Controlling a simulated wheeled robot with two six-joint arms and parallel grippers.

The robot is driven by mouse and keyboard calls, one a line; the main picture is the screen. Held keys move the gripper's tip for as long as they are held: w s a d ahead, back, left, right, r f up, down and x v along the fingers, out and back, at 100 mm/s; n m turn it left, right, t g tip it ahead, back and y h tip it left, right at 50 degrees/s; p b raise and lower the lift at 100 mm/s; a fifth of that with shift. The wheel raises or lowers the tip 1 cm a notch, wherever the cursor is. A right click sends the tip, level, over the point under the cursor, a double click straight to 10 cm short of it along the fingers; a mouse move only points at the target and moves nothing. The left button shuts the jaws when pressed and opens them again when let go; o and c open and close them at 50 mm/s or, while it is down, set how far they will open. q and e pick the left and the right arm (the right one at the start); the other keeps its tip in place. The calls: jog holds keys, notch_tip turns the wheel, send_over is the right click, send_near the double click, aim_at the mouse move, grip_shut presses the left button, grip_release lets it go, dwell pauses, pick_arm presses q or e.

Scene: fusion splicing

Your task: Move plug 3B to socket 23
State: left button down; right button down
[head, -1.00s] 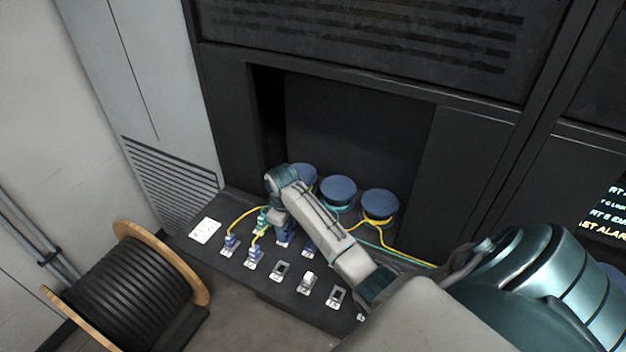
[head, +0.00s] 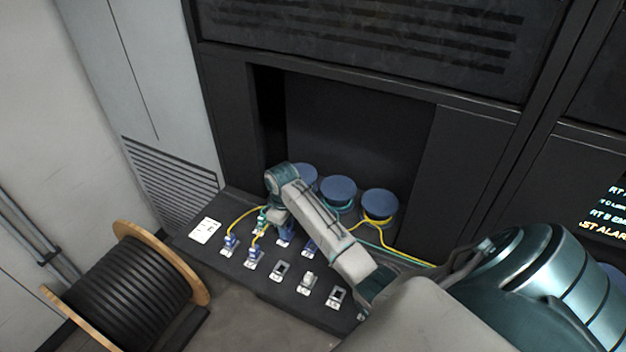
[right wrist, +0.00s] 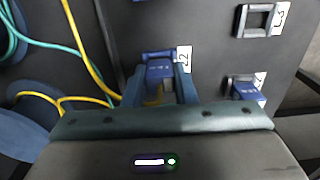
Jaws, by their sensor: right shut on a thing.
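My right gripper (head: 281,232) is over the panel's back row in the head view. In the right wrist view its two blue fingers (right wrist: 160,88) are shut on a blue plug (right wrist: 159,69). The plug sits at a socket whose label (right wrist: 184,59) looks like 22; whether it is fully seated I cannot tell. The writing on the plug is too small to read, so I cannot confirm it is 3B. I cannot make out a label for socket 23. My left gripper is not in view.
Blue plugs with yellow cables (head: 254,256) stand left of my gripper. Empty sockets (head: 280,271) lie in the front row; one shows in the wrist view (right wrist: 257,21). Another blue plug (right wrist: 246,91) is to the right there. Blue spools (head: 338,190) stand behind, with cables across the panel.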

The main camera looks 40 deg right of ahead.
jog(key=shift+r, duration=2.75)
